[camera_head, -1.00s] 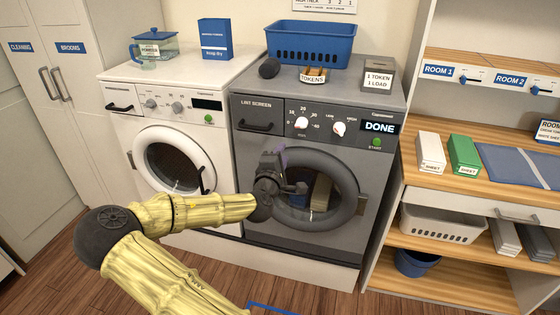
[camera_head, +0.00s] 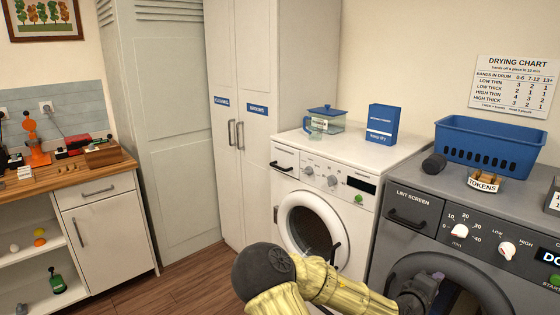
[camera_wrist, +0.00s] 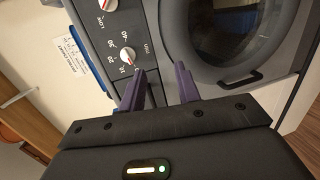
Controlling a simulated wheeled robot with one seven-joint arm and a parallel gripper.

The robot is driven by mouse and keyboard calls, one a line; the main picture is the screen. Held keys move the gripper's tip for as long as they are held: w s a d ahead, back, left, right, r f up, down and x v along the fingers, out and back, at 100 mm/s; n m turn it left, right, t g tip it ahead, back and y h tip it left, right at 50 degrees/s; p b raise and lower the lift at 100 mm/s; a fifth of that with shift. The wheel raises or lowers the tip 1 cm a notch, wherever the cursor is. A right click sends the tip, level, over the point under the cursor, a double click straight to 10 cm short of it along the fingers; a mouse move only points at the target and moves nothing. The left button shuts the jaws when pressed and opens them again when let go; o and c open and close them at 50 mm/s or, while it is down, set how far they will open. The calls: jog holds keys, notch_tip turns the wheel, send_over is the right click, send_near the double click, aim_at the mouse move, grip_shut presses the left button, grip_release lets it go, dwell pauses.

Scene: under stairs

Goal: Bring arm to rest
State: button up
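My gripper (camera_wrist: 160,88) shows in the wrist view with its two purple fingers apart and nothing between them. In the head view my gripper (camera_head: 424,290) is low at the right, partly cut off, in front of the grey dryer (camera_head: 405,190). My yellow arm reaches from the bottom middle toward that dryer. The dryer's round door (camera_wrist: 225,40) and its knobs (camera_wrist: 128,54) lie beyond the fingers in the wrist view. The door looks shut there. I see no contact between the fingers and the dryer.
A white washer (camera_head: 335,215) stands left of the dryer. A blue basket (camera_head: 490,145) and a tokens dish (camera_head: 483,179) sit on the dryer. Tall white cabinets (camera_head: 250,60) stand behind. A wooden counter (camera_head: 75,172) is at left, with open floor before it.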

jog(key=s+a+f+m+g+y+p, duration=0.5)
jog(key=s+a+m+y, duration=0.25)
jog(key=a, duration=0.35)
jog(key=s+a+r+y+p, duration=0.2)
jog(key=s+a+r, duration=0.2)
jog(key=a+r, duration=0.2)
jog(key=s+a+r+g+y+p, duration=0.1)
jog(key=s+a+r+y+p, duration=0.1)
jog(key=s+a+r, duration=0.3)
jog(key=a+r+y, duration=0.1)
jog(key=a+r, duration=0.1)
jog(key=a, duration=0.2)
